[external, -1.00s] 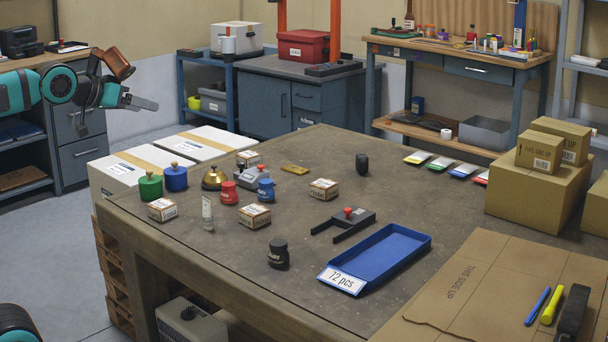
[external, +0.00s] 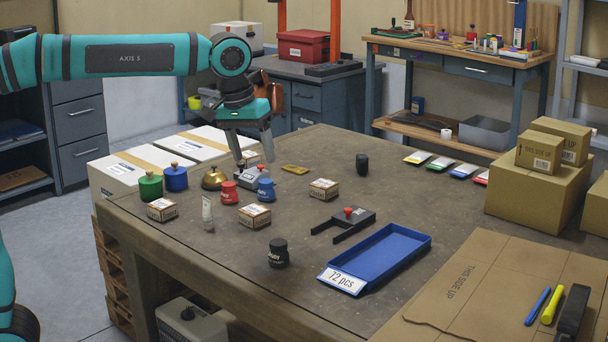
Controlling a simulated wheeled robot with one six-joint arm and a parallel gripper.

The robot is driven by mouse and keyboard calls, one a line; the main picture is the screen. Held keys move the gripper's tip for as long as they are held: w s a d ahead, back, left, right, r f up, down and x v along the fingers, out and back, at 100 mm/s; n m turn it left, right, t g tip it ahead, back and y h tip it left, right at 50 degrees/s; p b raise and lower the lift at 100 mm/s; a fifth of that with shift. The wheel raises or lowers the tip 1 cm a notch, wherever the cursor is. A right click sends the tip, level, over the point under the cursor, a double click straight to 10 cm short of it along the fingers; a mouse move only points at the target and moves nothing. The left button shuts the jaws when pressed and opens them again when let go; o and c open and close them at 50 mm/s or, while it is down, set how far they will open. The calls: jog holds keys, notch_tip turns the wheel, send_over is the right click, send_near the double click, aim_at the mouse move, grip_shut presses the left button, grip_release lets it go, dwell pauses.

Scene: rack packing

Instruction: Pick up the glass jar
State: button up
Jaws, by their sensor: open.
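My gripper (external: 253,153) is open and empty, pointing down over the back left of the workbench (external: 330,160), around the grey device and a small box; I cannot tell its exact height. No plainly clear glass jar stands out. A dark jar with a black lid and a label (external: 278,254) stands upright near the front middle of the bench, well in front of my gripper. A slim pale, translucent container (external: 208,214) stands upright at the front left. I cannot tell which of these is the glass jar.
Green (external: 150,186) and blue (external: 175,178) canisters, a brass bell (external: 213,178), red (external: 228,193) and blue (external: 265,190) pots and small cartons (external: 255,216) crowd the left. A blue tray (external: 415,249) lies at the right. Bare bench surrounds the dark jar.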

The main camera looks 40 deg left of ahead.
jog(key=g+y, duration=0.1)
jog(key=g, duration=0.1)
send_near(278, 242)
notch_tip(278, 242, down, 10)
jog(key=shift+d+f, duration=0.15)
jog(key=c, duration=1.2)
